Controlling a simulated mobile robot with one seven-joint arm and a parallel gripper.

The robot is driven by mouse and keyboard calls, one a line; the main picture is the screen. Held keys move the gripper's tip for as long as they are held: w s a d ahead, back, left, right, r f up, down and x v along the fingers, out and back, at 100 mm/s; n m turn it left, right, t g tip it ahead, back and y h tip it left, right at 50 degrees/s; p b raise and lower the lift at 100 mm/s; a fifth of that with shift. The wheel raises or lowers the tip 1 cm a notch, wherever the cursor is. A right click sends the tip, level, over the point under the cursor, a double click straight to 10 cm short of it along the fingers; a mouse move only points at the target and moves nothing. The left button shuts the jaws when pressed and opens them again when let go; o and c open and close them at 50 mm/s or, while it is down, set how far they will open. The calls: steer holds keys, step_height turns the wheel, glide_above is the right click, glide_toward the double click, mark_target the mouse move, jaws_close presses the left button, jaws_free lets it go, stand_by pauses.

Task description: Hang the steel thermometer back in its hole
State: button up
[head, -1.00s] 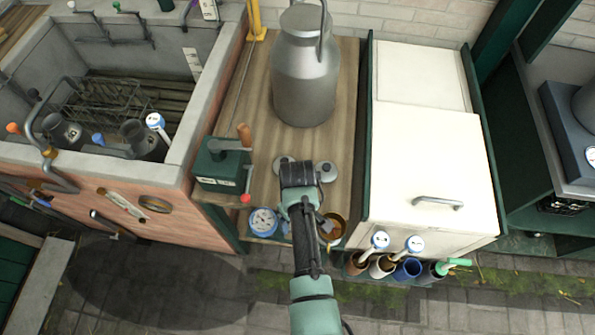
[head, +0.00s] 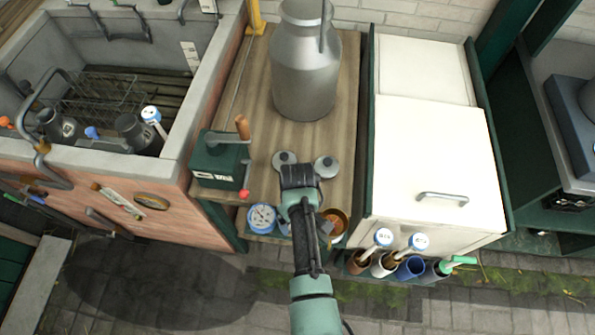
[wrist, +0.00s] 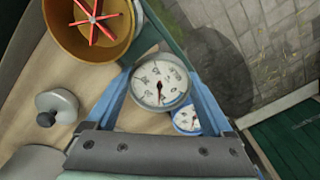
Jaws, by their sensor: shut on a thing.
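The steel thermometer (wrist: 160,80), a round white dial with a grey rim and dark pointer, sits between the blue fingers of my gripper (wrist: 161,92) in the wrist view. My gripper is shut on it, the dial facing the wrist camera. Its stem is hidden behind the dial. In the head view my gripper (head: 299,180) is over the front of the wooden worktop (head: 258,105), and my arm hides the thermometer. I cannot make out its hole in either view.
A blue-rimmed dial (head: 262,218) and a brass bowl (head: 336,219) with red vanes flank my gripper near the front edge. Two grey lids (head: 285,161) lie behind. A milk churn (head: 305,75) stands farther back; a green cranked box (head: 219,160) is left. Coloured tubes (head: 411,267) hold other dials.

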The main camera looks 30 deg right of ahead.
steer(key=shift+f+b, duration=1.05)
steer(key=shift+f, duration=0.45)
steer(key=o, duration=1.3)
steer(key=shift+f, duration=0.1)
steer(key=shift+r+p, duration=4.4)
steer(key=shift+r, duration=0.2)
